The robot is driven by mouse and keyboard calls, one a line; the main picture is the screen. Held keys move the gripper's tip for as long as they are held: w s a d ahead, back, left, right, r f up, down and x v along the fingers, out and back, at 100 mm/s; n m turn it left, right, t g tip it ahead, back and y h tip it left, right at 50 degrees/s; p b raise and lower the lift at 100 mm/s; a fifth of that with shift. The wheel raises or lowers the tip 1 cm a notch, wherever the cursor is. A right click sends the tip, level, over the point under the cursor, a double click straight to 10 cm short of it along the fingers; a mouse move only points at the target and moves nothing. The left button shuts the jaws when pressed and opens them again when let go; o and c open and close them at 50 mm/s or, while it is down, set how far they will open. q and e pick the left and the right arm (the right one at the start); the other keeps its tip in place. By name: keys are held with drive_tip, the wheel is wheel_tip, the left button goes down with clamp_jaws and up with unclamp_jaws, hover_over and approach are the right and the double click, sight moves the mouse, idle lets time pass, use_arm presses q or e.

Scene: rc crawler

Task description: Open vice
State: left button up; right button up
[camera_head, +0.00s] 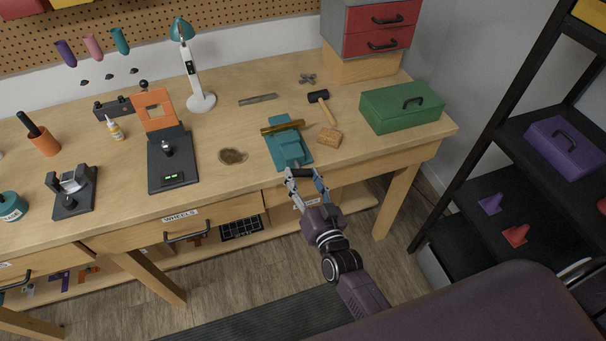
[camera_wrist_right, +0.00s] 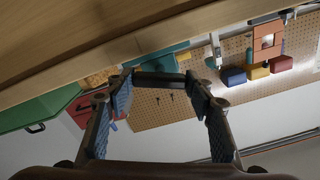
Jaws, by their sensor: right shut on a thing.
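The teal vice (camera_head: 290,150) stands on the workbench (camera_head: 225,120) near its front edge. A long brown piece (camera_head: 283,127) lies across its jaws; I cannot tell how tightly it is clamped. The vice's dark handle bar (camera_head: 301,173) lies at the bench's front edge, facing me. My right gripper (camera_head: 305,180) is shut on this handle, with a finger at each end. In the right wrist view the handle (camera_wrist_right: 156,77) spans between the two fingertips, with the teal vice (camera_wrist_right: 155,62) behind it. My left gripper is not in view.
A brown stain (camera_head: 233,156) and a black-and-orange device (camera_head: 170,158) are to the left. The bench edge is close under my right gripper.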

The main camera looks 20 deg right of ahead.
drive_tip(key=shift+n+p, duration=0.4)
drive_tip(key=shift+n, duration=1.8)
drive_tip(key=shift+f, duration=0.1)
drive_tip(key=o, duration=1.2)
drive_tip(key=shift+c, duration=0.2)
drive_tip(key=s, duration=1.2)
drive_tip(key=shift+d, duration=0.2)
